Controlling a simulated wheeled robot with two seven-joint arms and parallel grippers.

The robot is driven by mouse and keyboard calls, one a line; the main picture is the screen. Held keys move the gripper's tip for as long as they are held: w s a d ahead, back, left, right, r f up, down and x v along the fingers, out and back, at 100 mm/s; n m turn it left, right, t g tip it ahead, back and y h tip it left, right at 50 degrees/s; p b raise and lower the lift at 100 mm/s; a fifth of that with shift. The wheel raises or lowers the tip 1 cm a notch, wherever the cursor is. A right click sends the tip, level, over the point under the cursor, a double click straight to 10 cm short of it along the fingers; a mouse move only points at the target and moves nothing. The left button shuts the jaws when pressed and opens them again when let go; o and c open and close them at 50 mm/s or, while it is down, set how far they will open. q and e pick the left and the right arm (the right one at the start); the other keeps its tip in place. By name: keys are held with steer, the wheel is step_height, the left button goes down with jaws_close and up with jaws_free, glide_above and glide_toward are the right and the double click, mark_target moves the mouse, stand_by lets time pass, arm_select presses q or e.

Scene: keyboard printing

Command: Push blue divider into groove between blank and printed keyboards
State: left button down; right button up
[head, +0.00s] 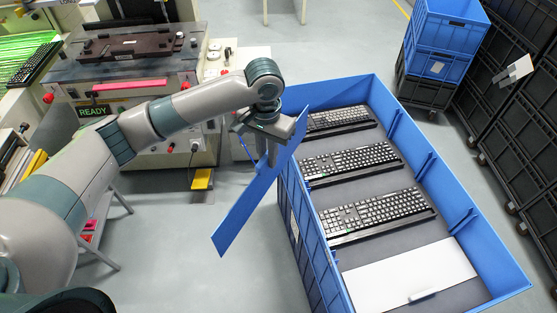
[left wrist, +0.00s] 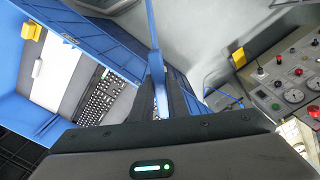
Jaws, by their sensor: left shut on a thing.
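My left gripper (head: 270,152) is shut on the top edge of the blue divider (head: 240,212), a flat thin panel. It holds the divider tilted, outside and above the left wall of the blue crate (head: 302,232). In the left wrist view the divider (left wrist: 155,65) shows edge-on between the fingers. Inside the crate lie a far keyboard (head: 338,118), a middle keyboard (head: 350,160) and a near keyboard (head: 378,212), all black with light keys. Blue ribs (head: 427,165) stand on the right inner wall; the left inner grooves are mostly hidden. My right gripper is not in view.
A white panel (head: 405,272) lies at the crate's near end. A machine with a red-knobbed control panel (head: 140,85) stands left of the crate. Stacked blue crates (head: 442,35) and black crates (head: 530,130) stand at the right. Bare floor lies left of the crate.

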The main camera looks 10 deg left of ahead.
arm_select(q)
steer(key=s+a+f+n+b, duration=0.1)
steer(key=s+a+n+b, duration=0.2)
steer(key=s+a+b, duration=0.3)
steer(key=s+b, duration=0.3)
steer(key=s, duration=0.2)
steer(key=shift+s+f, duration=0.25)
steer(key=shift+f, duration=0.05)
steer(key=shift+a, duration=0.2)
